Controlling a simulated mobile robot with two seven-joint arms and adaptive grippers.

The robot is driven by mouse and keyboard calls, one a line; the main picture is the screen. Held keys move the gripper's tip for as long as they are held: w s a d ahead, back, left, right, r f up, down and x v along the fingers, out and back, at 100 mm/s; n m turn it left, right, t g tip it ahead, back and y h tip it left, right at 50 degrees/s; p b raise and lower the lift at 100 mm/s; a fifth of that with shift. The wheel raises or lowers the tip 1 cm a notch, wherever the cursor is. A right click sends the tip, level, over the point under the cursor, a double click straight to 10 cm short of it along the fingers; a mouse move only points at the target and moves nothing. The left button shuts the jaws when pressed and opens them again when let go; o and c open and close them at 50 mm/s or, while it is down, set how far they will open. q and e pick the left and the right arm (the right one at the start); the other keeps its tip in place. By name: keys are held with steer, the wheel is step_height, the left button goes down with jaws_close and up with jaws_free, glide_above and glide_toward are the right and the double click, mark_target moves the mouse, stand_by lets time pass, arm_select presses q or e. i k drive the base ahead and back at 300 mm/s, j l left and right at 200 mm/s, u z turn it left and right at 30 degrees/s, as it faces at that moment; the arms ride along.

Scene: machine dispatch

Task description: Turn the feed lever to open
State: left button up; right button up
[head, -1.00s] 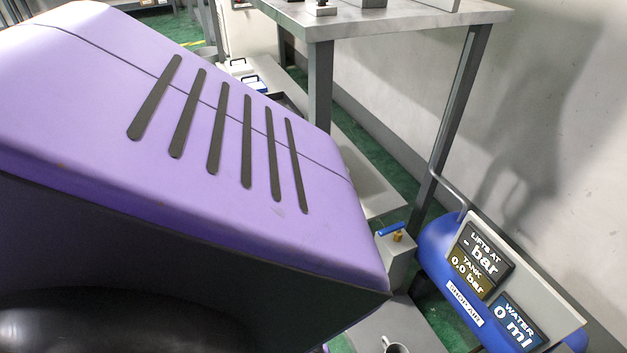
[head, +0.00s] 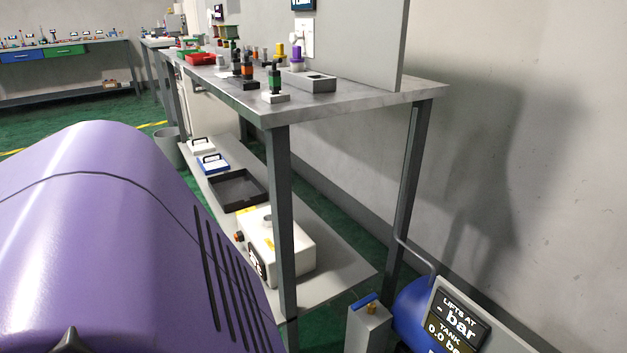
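A small blue lever (head: 364,301) with a brass fitting (head: 371,309) sits on top of a grey block (head: 368,332) at the lower middle right of the head view. It lies beside a blue tank (head: 409,312), whose lower part is cut off by the frame. I cannot tell from this angle whether the lever stands open or closed. A dark display (head: 451,325) on the tank's panel reads "LIFTS AT - bar" and "TANK 0.0 bar". Neither of my grippers is in view.
A workbench (head: 345,103) with small parts stands ahead. Its lower shelf (head: 335,283) holds a white device (head: 285,243) and a black tray (head: 237,190). A bench leg (head: 285,225) stands left of the lever. A large purple slotted surface covers the lower left.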

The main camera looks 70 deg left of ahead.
mark_target(370, 299)
steer(key=k+j+u, duration=0.1)
steer(key=u, duration=1.3)
steer(key=k+j, duration=0.05)
